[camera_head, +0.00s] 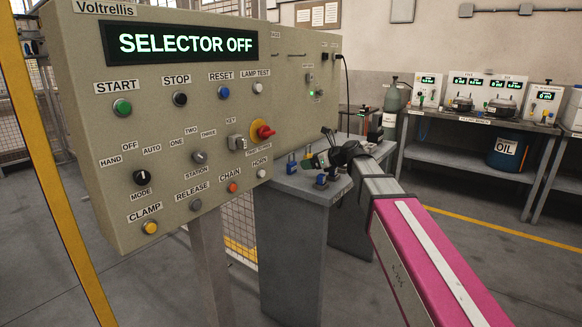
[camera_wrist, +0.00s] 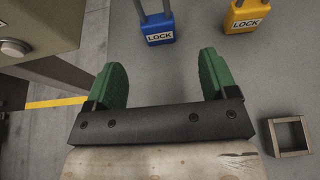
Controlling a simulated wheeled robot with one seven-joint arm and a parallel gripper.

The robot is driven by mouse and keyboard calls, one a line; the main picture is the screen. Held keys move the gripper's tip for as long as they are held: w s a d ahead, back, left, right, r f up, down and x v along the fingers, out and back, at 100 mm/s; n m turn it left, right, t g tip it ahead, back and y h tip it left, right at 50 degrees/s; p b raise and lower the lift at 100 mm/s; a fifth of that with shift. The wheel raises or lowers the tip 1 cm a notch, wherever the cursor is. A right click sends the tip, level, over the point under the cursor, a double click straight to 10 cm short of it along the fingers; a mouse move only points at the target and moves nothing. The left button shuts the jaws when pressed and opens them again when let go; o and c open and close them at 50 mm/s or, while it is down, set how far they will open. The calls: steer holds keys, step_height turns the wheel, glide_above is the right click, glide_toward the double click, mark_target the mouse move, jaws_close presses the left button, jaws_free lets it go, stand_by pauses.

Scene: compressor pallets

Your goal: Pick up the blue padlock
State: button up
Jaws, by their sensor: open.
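The blue padlock (camera_wrist: 159,34) lies on a grey surface at the top of the wrist view, with a white LOCK label and a grey shackle running off the top edge. My gripper (camera_wrist: 163,68) has two green fingers spread apart with nothing between them. The padlock is just beyond the fingertips, roughly in line with the gap, and apart from both. In the head view my gripper (camera_head: 317,160) is over the grey stand beside the control panel.
A yellow padlock (camera_wrist: 243,17) lies right of the blue one. A small square metal frame (camera_wrist: 289,136) is at the right. The control panel (camera_head: 165,237) stands left of the grey stand (camera_head: 290,225) and reads SELECTOR OFF. A bench with instruments (camera_head: 470,124) is at the back right.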

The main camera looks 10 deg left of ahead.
mark_target(294, 164)
steer(key=x, duration=0.4)
steer(key=shift+w+a+f, duration=0.1)
steer(key=shift+w+a, duration=0.05)
steer(key=shift+a, duration=0.15)
steer(key=shift+r+x, duration=0.2)
steer(key=shift+x, duration=2.5)
steer(key=shift+a, duration=0.1)
steer(key=c, duration=1)
